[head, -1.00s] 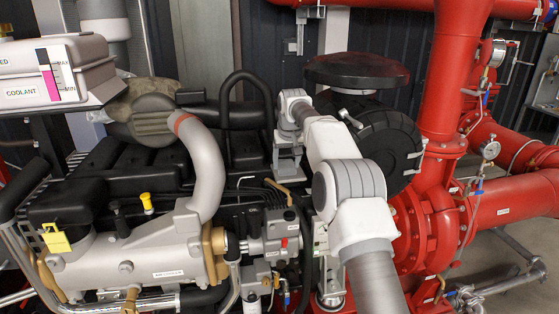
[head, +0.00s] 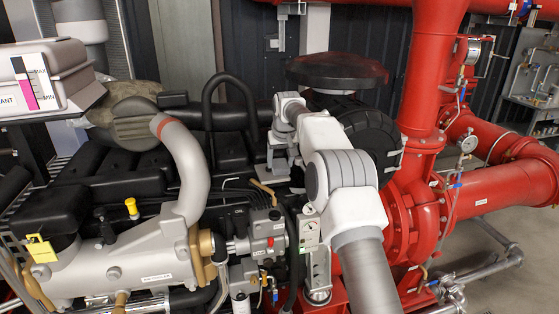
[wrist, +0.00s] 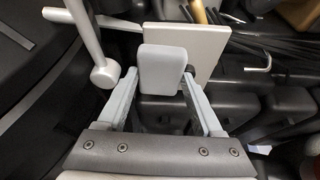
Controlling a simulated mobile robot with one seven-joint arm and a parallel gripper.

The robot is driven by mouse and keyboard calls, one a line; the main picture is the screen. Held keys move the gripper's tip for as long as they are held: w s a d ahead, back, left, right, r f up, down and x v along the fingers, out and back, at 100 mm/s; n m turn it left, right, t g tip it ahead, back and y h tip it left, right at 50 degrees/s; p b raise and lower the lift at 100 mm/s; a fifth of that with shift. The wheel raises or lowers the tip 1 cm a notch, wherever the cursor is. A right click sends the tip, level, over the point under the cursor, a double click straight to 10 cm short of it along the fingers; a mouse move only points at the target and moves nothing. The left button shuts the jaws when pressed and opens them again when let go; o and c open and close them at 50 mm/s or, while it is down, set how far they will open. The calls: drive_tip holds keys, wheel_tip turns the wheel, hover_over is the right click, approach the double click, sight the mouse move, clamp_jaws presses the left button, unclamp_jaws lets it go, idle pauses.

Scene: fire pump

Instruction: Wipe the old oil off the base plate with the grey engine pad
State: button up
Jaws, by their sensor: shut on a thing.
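My gripper (wrist: 160,85) is in the wrist view, its two pale fingers on either side of a light grey rounded block. This block, which looks like the grey engine pad (wrist: 162,68), is held between the fingertips. A flat beige plate (wrist: 207,42) shows just beyond the pad; I cannot tell whether they touch. In the head view my gripper (head: 277,172) is small and points down over the black engine top, and the pad cannot be made out there. I cannot pick out the base plate or old oil with certainty in either view.
A bent metal hook (wrist: 258,68) and a grey rod with a round end (wrist: 104,72) are close to my gripper. The engine with its silver pipe (head: 188,165) is at left, the red pump (head: 405,205) at right.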

sight(259, 172)
drive_tip(key=shift+s+a+f+p, duration=0.1)
drive_tip(key=shift+s+a+p, duration=0.15)
drive_tip(key=shift+a, duration=0.85)
drive_tip(key=shift+s+a+p, duration=0.2)
drive_tip(key=shift+s+a, duration=0.05)
drive_tip(key=shift+a, duration=0.9)
drive_tip(key=shift+s+a+f+p, duration=0.1)
drive_tip(key=shift+s+a+p, duration=0.15)
drive_tip(key=shift+a, duration=0.85)
drive_tip(key=shift+r, duration=0.1)
wheel_tip(259, 172, up, 2)
drive_tip(key=shift+r+p, duration=0.25)
drive_tip(key=shift+p, duration=0.9)
drive_tip(key=shift+r+b, duration=0.3)
drive_tip(key=shift+r, duration=1.5)
wheel_tip(259, 172, up, 3)
